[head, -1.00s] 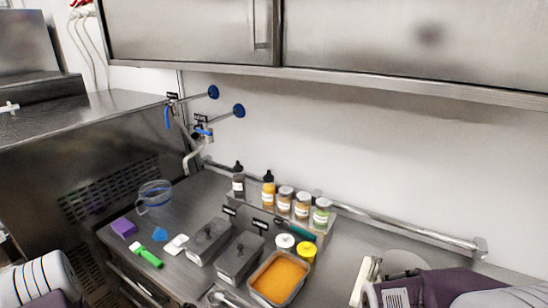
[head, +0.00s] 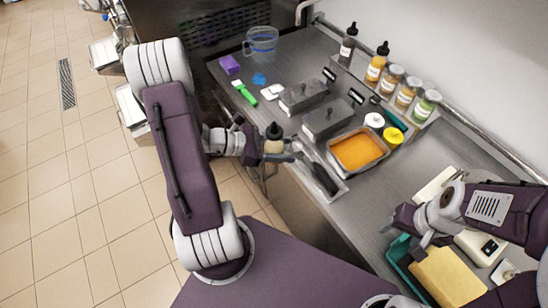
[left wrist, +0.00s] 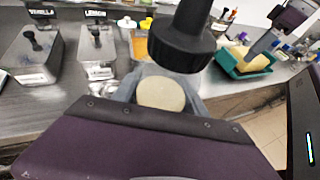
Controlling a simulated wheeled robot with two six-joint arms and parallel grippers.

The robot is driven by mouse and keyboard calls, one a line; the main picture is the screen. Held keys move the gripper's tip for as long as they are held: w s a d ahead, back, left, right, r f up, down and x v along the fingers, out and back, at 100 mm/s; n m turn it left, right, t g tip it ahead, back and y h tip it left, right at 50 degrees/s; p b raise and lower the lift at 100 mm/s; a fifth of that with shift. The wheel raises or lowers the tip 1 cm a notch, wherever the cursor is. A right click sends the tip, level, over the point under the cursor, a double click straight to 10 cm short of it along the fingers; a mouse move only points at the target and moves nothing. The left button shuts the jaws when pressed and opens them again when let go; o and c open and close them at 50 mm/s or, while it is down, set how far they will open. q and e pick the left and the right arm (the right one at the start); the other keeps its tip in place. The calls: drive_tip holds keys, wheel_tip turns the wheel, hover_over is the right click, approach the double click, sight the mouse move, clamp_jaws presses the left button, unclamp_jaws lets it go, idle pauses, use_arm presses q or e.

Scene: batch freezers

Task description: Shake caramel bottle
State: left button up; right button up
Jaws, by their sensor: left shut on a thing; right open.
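A squeeze bottle (head: 274,133) with a black cap and a pale body is held by my left gripper (head: 272,155), in front of the counter's front edge. The gripper is shut on it, and its fingers hide part of the body. In the left wrist view the black cap (left wrist: 183,42) is close to the camera, and any label is out of sight. The bottle looks roughly upright in the head view. My right gripper (head: 428,236) is open and empty, above the teal tray with the yellow block.
A dark bottle (head: 347,47), an orange bottle (head: 376,66) and several jars stand along the wall. Metal lidded containers (head: 302,96) and an orange-filled pan (head: 358,150) occupy the counter. The teal tray (head: 396,252) lies at right.

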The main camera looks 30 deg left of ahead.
use_arm(q)
wheel_tip(320, 180, down, 7)
drive_tip(key=shift+r, duration=0.2)
drive_tip(key=r, duration=0.7)
drive_tip(key=shift+w+a, duration=0.35)
drive_tip(key=shift+a, duration=0.05)
wheel_tip(320, 180, down, 6)
drive_tip(key=s+d, duration=0.1)
drive_tip(key=shift+s+d+f, duration=0.15)
drive_tip(key=shift+d, duration=0.05)
drive_tip(key=shift+a+f, duration=0.1)
drive_tip(key=shift+f, duration=0.15)
drive_tip(key=r, duration=0.2)
drive_tip(key=w+r, duration=0.1)
drive_tip(key=r, duration=0.1)
drive_tip(key=a+r, duration=0.1)
drive_tip(key=r, duration=0.1)
drive_tip(key=shift+w+a+r, duration=0.1)
drive_tip(key=shift+w+r, duration=0.05)
drive_tip(key=shift+r, duration=0.25)
drive_tip(key=f, duration=0.6)
drive_tip(key=shift+s+d+f, duration=0.35)
drive_tip(key=shift+d+f, duration=0.05)
drive_tip(key=shift+w, duration=0.1)
